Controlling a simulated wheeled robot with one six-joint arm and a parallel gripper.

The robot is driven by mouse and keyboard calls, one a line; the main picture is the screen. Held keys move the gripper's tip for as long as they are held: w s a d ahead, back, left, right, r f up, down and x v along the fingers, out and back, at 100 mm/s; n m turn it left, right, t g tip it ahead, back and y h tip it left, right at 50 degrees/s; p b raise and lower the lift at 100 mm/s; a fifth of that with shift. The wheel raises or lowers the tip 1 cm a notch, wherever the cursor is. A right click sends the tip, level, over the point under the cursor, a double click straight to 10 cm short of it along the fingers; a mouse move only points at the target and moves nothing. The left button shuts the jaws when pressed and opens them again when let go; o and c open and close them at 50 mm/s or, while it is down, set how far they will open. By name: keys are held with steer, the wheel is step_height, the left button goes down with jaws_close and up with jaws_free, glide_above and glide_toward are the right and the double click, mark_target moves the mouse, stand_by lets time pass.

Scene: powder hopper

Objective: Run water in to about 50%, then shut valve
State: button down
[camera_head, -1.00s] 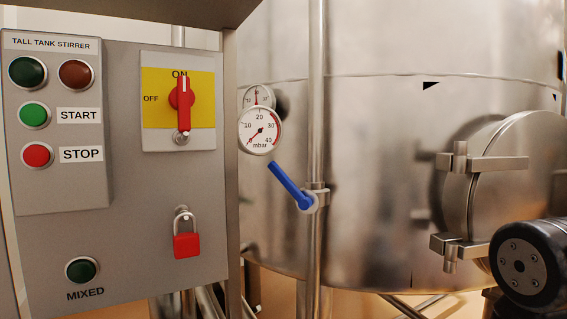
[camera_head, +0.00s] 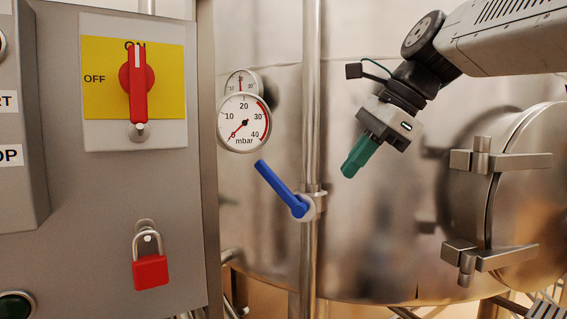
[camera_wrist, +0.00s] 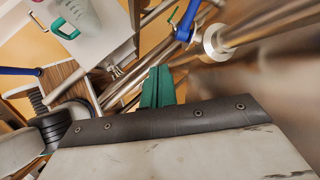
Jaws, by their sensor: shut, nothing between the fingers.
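A valve with a blue lever (camera_head: 280,188) sits on the vertical steel pipe (camera_head: 311,100). The lever slants up and to the left from its hub. A round mbar gauge (camera_head: 244,122) stands above it, with its needle pointing to the lower left near zero. The steel tank (camera_head: 375,235) fills the background. My gripper (camera_head: 349,172), with green fingers, is shut and empty, to the right of the pipe and apart from the lever. The fingers also show in the wrist view (camera_wrist: 157,85), where a blue lever (camera_wrist: 187,20) lies beyond them. No water level is visible.
A grey control panel (camera_head: 85,235) stands at left with a red switch (camera_head: 138,80) at ON and a red padlock (camera_head: 150,271). A round hatch (camera_head: 530,190) with clamps juts out at right. The wrist view shows a jug with a green handle (camera_wrist: 66,29).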

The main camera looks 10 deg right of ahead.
mark_target(273, 173)
steer(key=w+a+r+m+y, duration=0.2)
steer(key=w+r+m, duration=0.4)
steer(key=r, duration=0.2)
steer(key=shift+t, duration=0.3)
steer(key=x, duration=1.3)
steer(key=shift+a+f, duration=0.1)
